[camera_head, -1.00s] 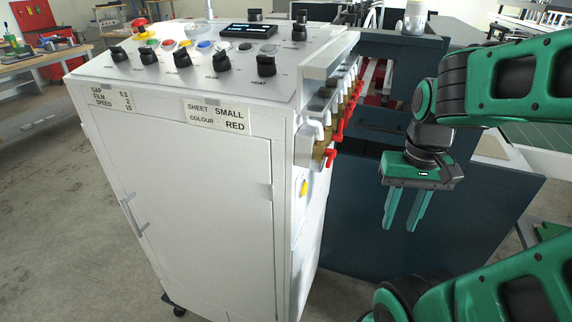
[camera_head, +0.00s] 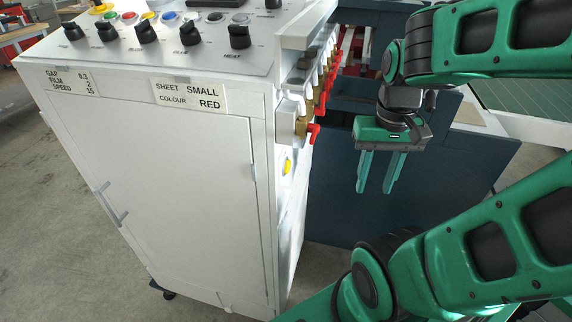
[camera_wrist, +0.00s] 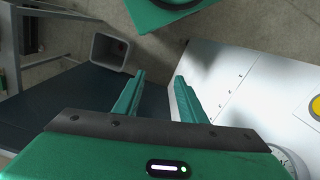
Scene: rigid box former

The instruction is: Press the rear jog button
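A round yellow button (camera_head: 287,166) sits on the narrow right side of the white cabinet (camera_head: 165,190), below the red-handled valves. It is the only button I see on that side; I cannot read a label to confirm it is the rear jog button. In the wrist view a yellow disc (camera_wrist: 315,106) is cut off at the right edge, on a white panel. My gripper (camera_head: 376,190) hangs with its fingers down, to the right of the yellow button and apart from it. Its two fingers are spread with nothing between them, also in the wrist view (camera_wrist: 160,76).
Red-handled valves (camera_head: 314,130) stick out from the cabinet side above the button. A dark blue machine panel (camera_head: 335,215) stands behind my gripper. Black knobs (camera_head: 187,33) and coloured buttons line the sloping cabinet top.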

